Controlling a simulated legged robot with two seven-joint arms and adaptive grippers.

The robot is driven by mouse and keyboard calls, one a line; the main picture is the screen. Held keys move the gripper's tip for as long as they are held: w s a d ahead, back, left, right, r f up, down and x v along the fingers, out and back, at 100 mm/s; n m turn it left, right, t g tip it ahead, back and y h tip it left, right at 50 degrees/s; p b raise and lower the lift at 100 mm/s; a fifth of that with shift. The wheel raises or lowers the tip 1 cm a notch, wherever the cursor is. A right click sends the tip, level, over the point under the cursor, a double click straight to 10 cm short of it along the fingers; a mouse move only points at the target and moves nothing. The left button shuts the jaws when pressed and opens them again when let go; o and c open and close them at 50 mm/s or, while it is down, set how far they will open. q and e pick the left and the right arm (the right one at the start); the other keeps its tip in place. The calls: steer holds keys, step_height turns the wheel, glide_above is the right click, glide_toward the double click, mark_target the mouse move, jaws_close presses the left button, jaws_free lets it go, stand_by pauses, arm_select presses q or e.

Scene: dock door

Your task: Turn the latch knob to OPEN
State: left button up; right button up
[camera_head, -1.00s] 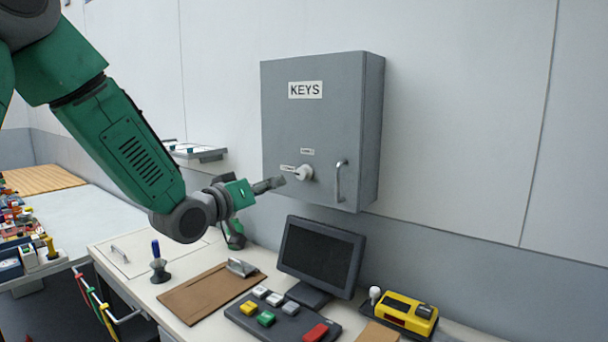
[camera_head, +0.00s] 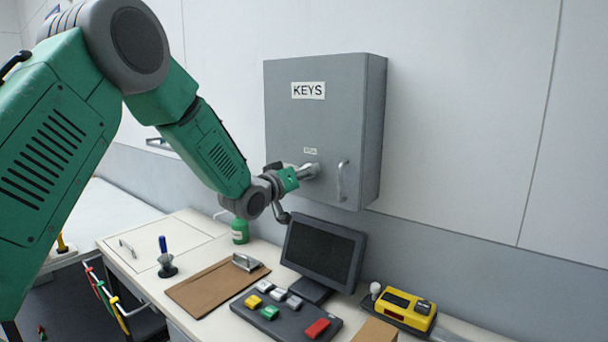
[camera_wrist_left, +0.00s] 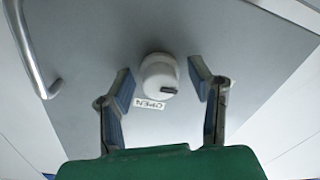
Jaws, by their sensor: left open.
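The latch knob (camera_wrist_left: 158,76) is round and white with a dark mark on its rim, on the grey door of the key cabinet (camera_head: 313,120). In the left wrist view the knob lies between the two fingers of my left gripper (camera_wrist_left: 164,90), with a gap on each side. An OPEN label (camera_wrist_left: 149,104) is beside the knob, close to its dark mark. In the head view my left gripper (camera_head: 300,171) is at the cabinet door and mostly hides the knob. My right gripper is not in view.
A door handle (camera_head: 342,181) is right of the knob. Below the cabinet stand a monitor (camera_head: 321,252), a button panel (camera_head: 285,314) and a yellow device (camera_head: 405,310). A green bottle (camera_head: 240,231) is on the desk under my left arm.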

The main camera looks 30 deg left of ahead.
arm_select(q)
steer(key=shift+d, duration=0.2)
steer(key=c, duration=0.4)
steer(key=shift+w, duration=0.1)
steer(key=c, duration=0.6)
steer(key=shift+a, duration=0.15)
steer(key=shift+a, duration=0.1)
